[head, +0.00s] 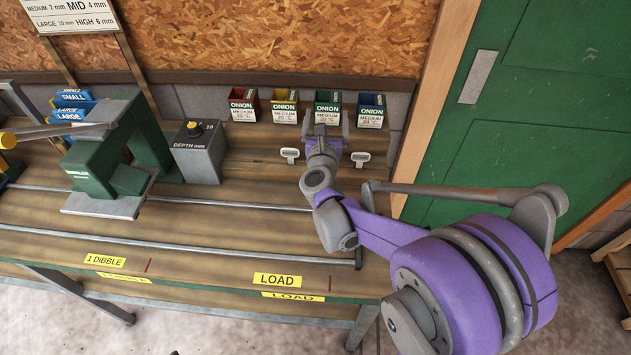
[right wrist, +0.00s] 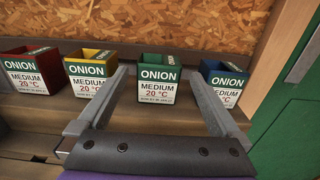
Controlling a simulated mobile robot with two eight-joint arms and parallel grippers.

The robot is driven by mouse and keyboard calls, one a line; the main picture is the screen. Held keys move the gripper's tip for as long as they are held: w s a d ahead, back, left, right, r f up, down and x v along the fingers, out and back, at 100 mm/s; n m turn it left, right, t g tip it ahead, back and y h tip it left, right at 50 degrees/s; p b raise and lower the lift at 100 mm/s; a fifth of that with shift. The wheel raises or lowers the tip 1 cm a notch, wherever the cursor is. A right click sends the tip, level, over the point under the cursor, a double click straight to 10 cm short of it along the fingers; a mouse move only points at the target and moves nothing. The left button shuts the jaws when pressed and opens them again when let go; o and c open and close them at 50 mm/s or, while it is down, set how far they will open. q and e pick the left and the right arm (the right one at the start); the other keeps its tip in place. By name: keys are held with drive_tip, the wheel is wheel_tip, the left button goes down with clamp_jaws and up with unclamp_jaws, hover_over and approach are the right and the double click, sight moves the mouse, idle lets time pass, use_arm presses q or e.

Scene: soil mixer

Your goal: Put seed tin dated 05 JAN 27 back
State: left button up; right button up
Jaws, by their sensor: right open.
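A green tin (head: 328,103) labelled ONION, MEDIUM, 20 °C stands upright at the back of the bench, in a row with similar tins. It also shows in the right wrist view (right wrist: 159,72), with a small date line too blurred to read surely. My right gripper (head: 326,125) is open in front of it. In the right wrist view my right gripper's fingers (right wrist: 163,85) lie one on each side of the green tin, with gaps showing. My left gripper is out of view.
A red tin (head: 243,106), a yellow tin (head: 285,107) and a blue tin (head: 371,111) flank the green one. A grey DEPTH box (head: 196,152) and a green press (head: 103,165) stand left. Two pale handle-like pieces (head: 290,154) sit beside my gripper. Rails cross the bench.

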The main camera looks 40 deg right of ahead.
drive_tip(key=s+a+f+n+t+y, duration=0.1)
drive_tip(key=s+a+n+y, duration=0.2)
drive_tip(key=a+n+y, duration=1.3)
drive_tip(key=s+a+f+n+g+h, duration=0.1)
drive_tip(key=s+a+f+n+g, duration=0.1)
drive_tip(key=n, duration=0.5)
drive_tip(key=s+a+f+n+g+h, duration=0.1)
drive_tip(key=s+a+f+n+g, duration=0.1)
drive_tip(key=s+a+f+n, duration=0.2)
drive_tip(key=s+a+f+n+g+h, duration=0.1)
drive_tip(key=s+a+f+n+g, duration=0.1)
drive_tip(key=s+n, duration=0.5)
drive_tip(key=shift+s+a+f+n, duration=0.15)
drive_tip(key=shift+a+f+n, duration=0.1)
drive_tip(key=shift+n, duration=0.7)
drive_tip(key=shift+s+a+f+n, duration=0.15)
drive_tip(key=shift+f+n, duration=0.1)
drive_tip(key=shift+n, duration=0.7)
drive_tip(key=s+f+n+g, duration=0.1)
drive_tip(key=s+n, duration=0.1)
drive_tip(key=s+d+f+n+g+h, duration=0.1)
drive_tip(key=s+n, duration=0.1)
drive_tip(key=s, duration=0.1)
drive_tip(key=s+d+f+n+g, duration=0.1)
drive_tip(key=s+f+n, duration=0.1)
drive_tip(key=s, duration=0.1)
drive_tip(key=shift+s+g, duration=0.1)
drive_tip(key=shift+g, duration=0.2)
